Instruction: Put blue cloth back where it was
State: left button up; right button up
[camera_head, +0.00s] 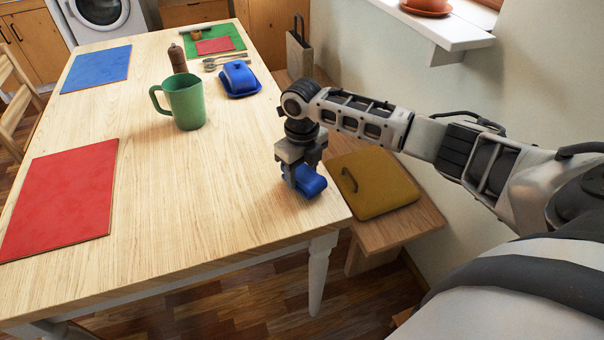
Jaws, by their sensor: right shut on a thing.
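The blue cloth (309,183) is a bunched blue piece at the right edge of the wooden table. My right gripper (299,180) points down and is shut on it. The cloth is at or just above the table top; I cannot tell whether it touches. Part of the cloth is hidden behind the fingers. My left gripper is not in view.
On the table (200,230) are a green mug (185,103), a blue butter dish (239,79), a pepper mill (177,58), and blue (97,69), red (62,199) and green (232,37) mats. The near table top is clear.

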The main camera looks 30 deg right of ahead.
aim_at(302, 167)
jog(key=shift+f, duration=0.55)
jog(key=shift+f, duration=0.15)
jog(key=o, duration=0.9)
notch_tip(302, 167, up, 12)
jog(key=shift+r, duration=0.2)
